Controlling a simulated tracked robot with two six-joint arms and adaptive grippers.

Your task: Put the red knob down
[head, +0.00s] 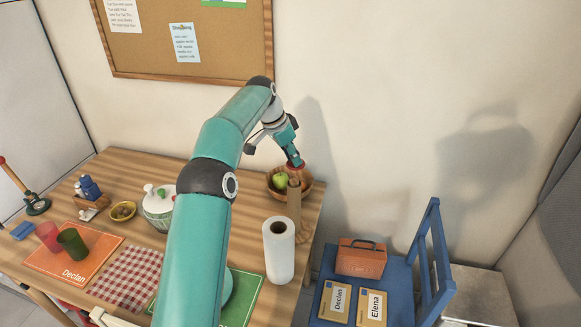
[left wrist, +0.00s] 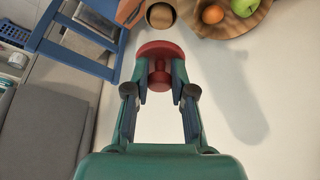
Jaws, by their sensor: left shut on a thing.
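The red knob (head: 295,166) is between the fingertips of my left gripper (head: 291,155), which points down above the right end of the wooden table (head: 312,217). In the left wrist view the red knob (left wrist: 160,52) has a wide round head and a narrower stem, and the fingers of my left gripper (left wrist: 160,82) are shut on it. My right gripper is not in view.
A wooden bowl (head: 304,190) with a green apple (head: 281,181) is beside the post. A paper towel roll (head: 279,250) stands in front. A blue chair (head: 388,278) with an orange box (head: 361,258) is at the right. A wall is behind.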

